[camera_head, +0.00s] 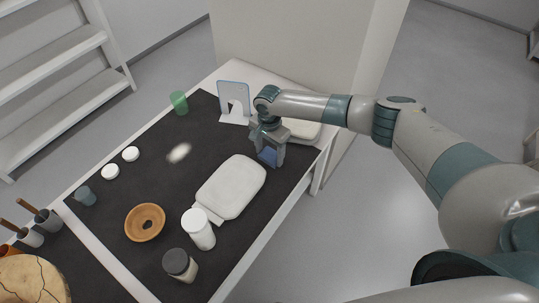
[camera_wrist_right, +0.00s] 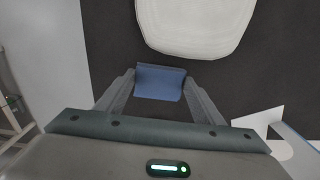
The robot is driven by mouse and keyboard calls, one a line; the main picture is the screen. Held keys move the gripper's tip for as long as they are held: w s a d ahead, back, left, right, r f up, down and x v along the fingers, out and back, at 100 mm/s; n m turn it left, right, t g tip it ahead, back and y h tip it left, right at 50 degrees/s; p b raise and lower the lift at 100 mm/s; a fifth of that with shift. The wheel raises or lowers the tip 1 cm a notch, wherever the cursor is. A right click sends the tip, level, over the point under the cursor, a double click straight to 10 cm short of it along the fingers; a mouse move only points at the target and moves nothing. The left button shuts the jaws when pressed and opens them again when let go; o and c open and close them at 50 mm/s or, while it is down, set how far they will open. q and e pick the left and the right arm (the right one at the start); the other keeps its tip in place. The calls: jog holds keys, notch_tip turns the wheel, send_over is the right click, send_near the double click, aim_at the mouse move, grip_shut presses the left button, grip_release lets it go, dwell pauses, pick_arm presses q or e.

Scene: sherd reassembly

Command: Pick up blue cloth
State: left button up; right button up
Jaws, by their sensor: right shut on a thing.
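The blue cloth (camera_head: 268,156) is a small folded piece at the far right part of the dark mat. My right gripper (camera_head: 268,155) comes down over it from above. In the right wrist view the blue cloth (camera_wrist_right: 161,83) sits between the two fingers of my right gripper (camera_wrist_right: 161,88), which is shut on it. I cannot tell whether the cloth touches the mat or is just above it. My left gripper is in neither view.
A white padded slab (camera_head: 231,187) lies just left of the cloth. A tablet on a stand (camera_head: 235,98) stands behind the gripper. The mat's (camera_head: 150,175) middle is mostly clear.

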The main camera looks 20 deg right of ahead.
aim_at(271, 157)
jog(key=r, duration=0.2)
jog(key=r+b, duration=0.1)
jog(key=shift+s+d+r, duration=0.15)
jog(key=shift+s+d, duration=0.05)
jog(key=shift+d, duration=0.05)
jog(key=s+d+r+b, duration=0.2)
jog(key=s+d+r, duration=0.4)
jog(key=s+d, duration=0.1)
jog(key=shift+d+r, duration=0.4)
jog(key=shift+d, duration=0.25)
jog(key=shift+s, duration=0.1)
